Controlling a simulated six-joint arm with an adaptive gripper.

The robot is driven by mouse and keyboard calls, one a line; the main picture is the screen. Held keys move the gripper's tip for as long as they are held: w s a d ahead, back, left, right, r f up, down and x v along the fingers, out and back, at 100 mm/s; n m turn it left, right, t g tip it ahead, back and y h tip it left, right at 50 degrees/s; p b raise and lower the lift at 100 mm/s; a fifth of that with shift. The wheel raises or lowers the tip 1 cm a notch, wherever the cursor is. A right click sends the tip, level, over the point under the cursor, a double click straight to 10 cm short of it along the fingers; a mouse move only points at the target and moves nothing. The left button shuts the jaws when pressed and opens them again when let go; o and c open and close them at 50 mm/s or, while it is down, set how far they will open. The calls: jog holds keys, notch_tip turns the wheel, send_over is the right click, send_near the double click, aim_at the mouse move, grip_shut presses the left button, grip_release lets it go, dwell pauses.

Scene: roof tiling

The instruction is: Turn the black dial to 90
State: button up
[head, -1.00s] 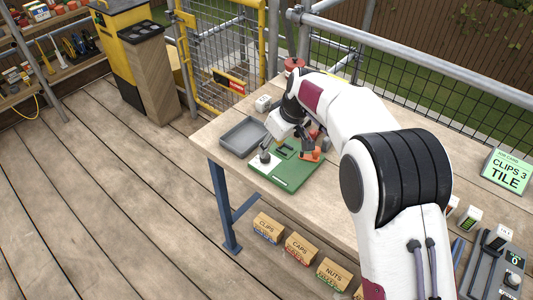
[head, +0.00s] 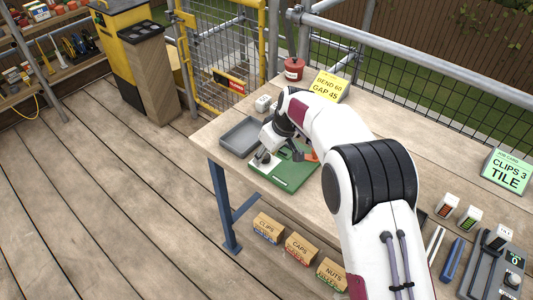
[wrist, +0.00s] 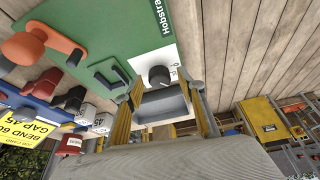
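The black dial (wrist: 159,76) sits on a white plate at the end of the green board (wrist: 95,25). In the wrist view it shows just beyond and between the fingertips of my gripper (wrist: 163,92). The fingers are apart and nothing is held between them. I cannot tell whether either finger touches the dial. In the head view my gripper (head: 265,156) is over the left end of the green board (head: 290,178) and largely hides the dial. The dial's scale is too small to read.
A grey tray (head: 229,145) lies left of the board. An orange-handled part (wrist: 50,37) stands on the board. A yellow card (head: 328,86) reads BEND 60, GAP 45. A grey device with another knob (head: 512,280) is at front right.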

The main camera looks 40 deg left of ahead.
jog(key=c, duration=1.1)
jog(key=shift+m, duration=0.6)
jog(key=shift+s+a+m+t+h, duration=0.1)
jog(key=shift+m+t+h, duration=0.35)
jog(key=shift+m, duration=0.95)
jog(key=shift+s+m+t+h, duration=0.15)
jog(key=shift+m+t, duration=0.6)
jog(key=shift+m, duration=0.65)
jog(key=shift+a+m+t+h, duration=0.1)
jog(key=shift+m+t+h, duration=0.35)
jog(key=shift+m, duration=1.05)
jog(key=shift+m+t+h, duration=0.25)
jog(key=shift+m+h, duration=0.3)
jog(key=shift+m, duration=1.25)
jog(key=o, duration=1.1)
